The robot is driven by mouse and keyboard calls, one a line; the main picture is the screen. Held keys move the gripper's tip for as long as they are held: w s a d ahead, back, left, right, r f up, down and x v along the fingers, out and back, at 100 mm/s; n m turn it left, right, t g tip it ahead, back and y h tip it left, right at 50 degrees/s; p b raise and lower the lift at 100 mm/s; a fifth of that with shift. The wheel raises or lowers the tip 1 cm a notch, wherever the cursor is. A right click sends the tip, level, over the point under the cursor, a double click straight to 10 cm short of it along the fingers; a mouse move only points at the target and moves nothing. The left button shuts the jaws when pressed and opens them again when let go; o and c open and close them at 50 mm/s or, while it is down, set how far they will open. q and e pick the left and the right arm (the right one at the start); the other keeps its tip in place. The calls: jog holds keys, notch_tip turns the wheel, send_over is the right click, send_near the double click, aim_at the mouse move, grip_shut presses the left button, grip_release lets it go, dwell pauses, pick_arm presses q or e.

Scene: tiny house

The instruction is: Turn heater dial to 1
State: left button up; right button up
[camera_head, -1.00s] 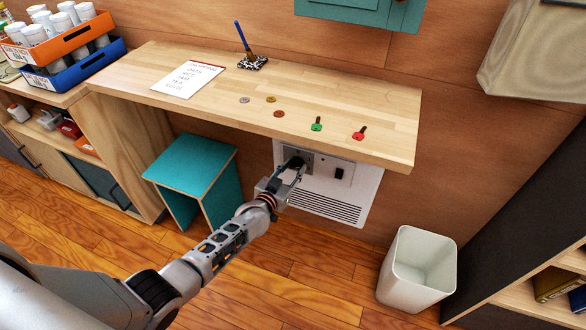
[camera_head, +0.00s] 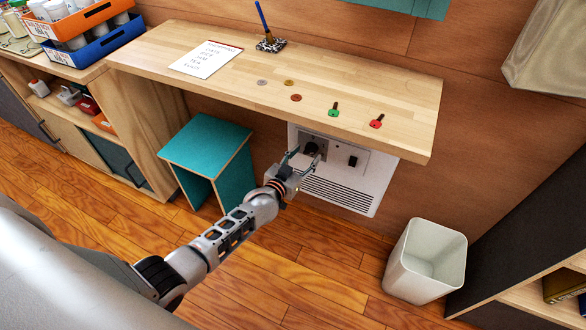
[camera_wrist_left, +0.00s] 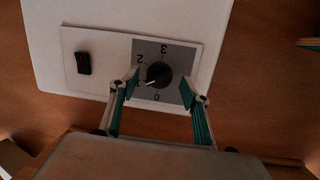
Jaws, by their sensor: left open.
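The white heater (camera_head: 340,190) hangs on the wall below the wooden desk. Its round black dial (camera_head: 311,147) sits on a grey plate; the dial also shows in the left wrist view (camera_wrist_left: 159,74). There, its white pointer points to the lower left, between the printed 2 and 0. My right gripper is not in view.
A black switch (camera_head: 353,161) is beside the dial plate. The desk (camera_head: 215,80) overhangs the heater and bears a note, coins and keys. A teal stool (camera_head: 205,145) stands left of my arm, and a white bin (camera_head: 400,270) stands on the right.

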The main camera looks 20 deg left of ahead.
pick_arm(q)
jog(key=v, duration=1)
jog(key=shift+s, duration=0.2)
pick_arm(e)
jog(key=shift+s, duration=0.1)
pick_arm(q)
jog(key=shift+a, duration=0.1)
jog(key=s+d+r+g+p, duration=0.1)
jog(key=s+p, duration=0.3)
jog(key=s, duration=0.6)
jog(key=s+d+r+m+g+p, duration=0.1)
jog(key=s+p, duration=0.3)
jog(key=s, duration=0.7)
jog(key=s+d+r+m+g+p, duration=0.1)
jog(key=s+d+r+g+p, duration=0.1)
jog(key=s, duration=0.9)
jog(key=shift+d+r+g+h+p, duration=0.3)
jog(key=shift+r+g+p, duration=0.4)
jog(key=shift+r+p, duration=0.2)
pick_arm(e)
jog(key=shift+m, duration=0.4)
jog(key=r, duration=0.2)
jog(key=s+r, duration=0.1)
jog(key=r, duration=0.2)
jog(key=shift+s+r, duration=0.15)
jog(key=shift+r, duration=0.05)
